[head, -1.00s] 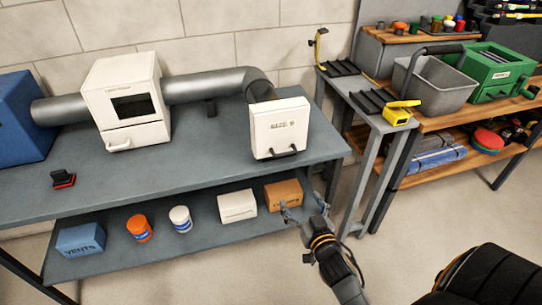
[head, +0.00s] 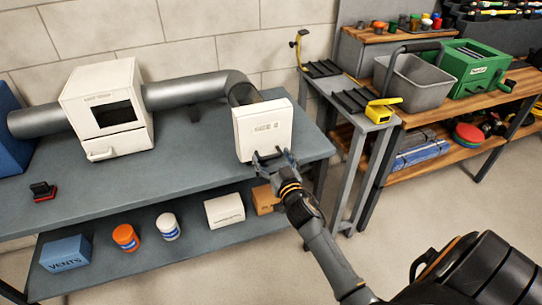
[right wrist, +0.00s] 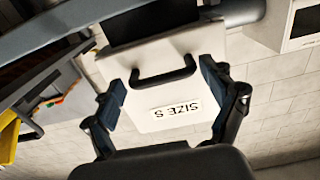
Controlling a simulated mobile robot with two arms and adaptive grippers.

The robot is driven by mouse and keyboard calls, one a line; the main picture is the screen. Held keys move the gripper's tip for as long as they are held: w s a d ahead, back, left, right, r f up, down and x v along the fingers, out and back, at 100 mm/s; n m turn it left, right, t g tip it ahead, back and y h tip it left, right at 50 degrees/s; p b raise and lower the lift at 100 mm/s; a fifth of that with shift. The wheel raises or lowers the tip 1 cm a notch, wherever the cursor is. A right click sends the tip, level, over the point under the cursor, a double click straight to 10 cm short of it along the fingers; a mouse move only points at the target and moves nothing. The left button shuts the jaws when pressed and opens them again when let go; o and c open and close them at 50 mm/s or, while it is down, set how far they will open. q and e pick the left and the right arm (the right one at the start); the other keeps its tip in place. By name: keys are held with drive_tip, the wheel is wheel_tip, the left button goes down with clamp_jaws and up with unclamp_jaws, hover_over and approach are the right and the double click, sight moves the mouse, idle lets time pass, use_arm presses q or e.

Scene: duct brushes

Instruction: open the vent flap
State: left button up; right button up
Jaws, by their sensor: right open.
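The vent flap (head: 264,128) is a white square panel with a small label, on the vent box at the right end of the grey duct. It looks shut in the head view. Its dark bar handle (head: 267,154) is at its lower edge. My right gripper (head: 275,160) is open at the handle, partly hiding it. In the right wrist view, the flap (right wrist: 160,122) appears upside down with a "SIZE S" label. The handle (right wrist: 163,75) lies between the open fingers (right wrist: 163,88), with gaps on both sides. My left gripper is out of view.
The duct (head: 190,92) runs to a white windowed box (head: 105,110) on the grey bench (head: 190,165). A red-and-black item (head: 43,191) lies at left. Boxes and jars stand on the lower shelf. A narrow stand with a yellow tool (head: 380,110) is close on the right.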

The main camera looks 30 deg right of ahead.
drive_tip(key=shift+w+d, duration=0.1)
drive_tip(key=shift+w, duration=0.3)
drive_tip(key=shift+c, duration=0.4)
